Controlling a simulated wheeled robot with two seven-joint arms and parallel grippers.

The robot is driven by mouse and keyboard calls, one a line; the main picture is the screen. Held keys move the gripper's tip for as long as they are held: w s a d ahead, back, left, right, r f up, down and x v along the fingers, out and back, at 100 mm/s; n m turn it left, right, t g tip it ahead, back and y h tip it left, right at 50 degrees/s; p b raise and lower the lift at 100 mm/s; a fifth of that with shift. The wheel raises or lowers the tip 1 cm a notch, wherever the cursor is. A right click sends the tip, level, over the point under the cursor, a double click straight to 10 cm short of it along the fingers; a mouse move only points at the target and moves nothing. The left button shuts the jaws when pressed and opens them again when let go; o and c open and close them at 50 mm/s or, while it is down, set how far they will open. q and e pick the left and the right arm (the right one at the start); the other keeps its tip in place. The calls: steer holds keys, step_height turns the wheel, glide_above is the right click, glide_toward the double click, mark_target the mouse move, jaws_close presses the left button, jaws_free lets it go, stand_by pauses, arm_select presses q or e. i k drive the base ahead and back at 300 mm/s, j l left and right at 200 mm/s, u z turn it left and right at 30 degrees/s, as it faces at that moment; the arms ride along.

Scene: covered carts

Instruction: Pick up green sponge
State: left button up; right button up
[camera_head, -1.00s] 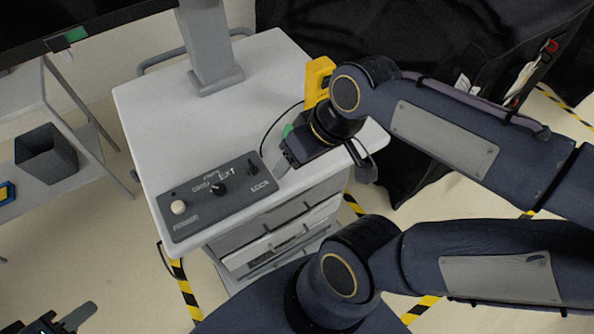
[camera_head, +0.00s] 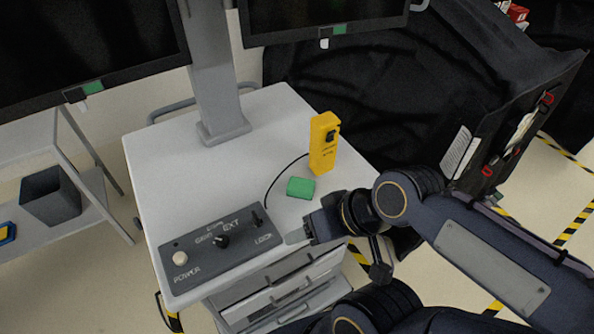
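The green sponge (camera_head: 301,188) is a small block lying on the white top of the cart (camera_head: 180,140), near its right side. It is in full view, in front of the yellow device. My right gripper (camera_head: 297,236) is at the cart's front right edge, below and apart from the sponge in the picture. Its fingers point left and show edge-on, so I cannot tell how far apart they are. Nothing shows between them. My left gripper is not in view.
A yellow device (camera_head: 323,143) with a black cable stands behind the sponge. A grey control box (camera_head: 215,245) with knobs lies along the front edge. A grey monitor post (camera_head: 215,70) rises at the back. The cart top's middle is clear.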

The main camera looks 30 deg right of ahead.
mark_target(297, 187)
steer(key=z, duration=1.2)
steer(key=l, duration=0.55)
steer(key=k+l+u, duration=0.1)
steer(key=l, duration=0.5)
steer(key=i+l, duration=0.5)
steer(key=l, duration=0.15)
steer(key=u, duration=0.05)
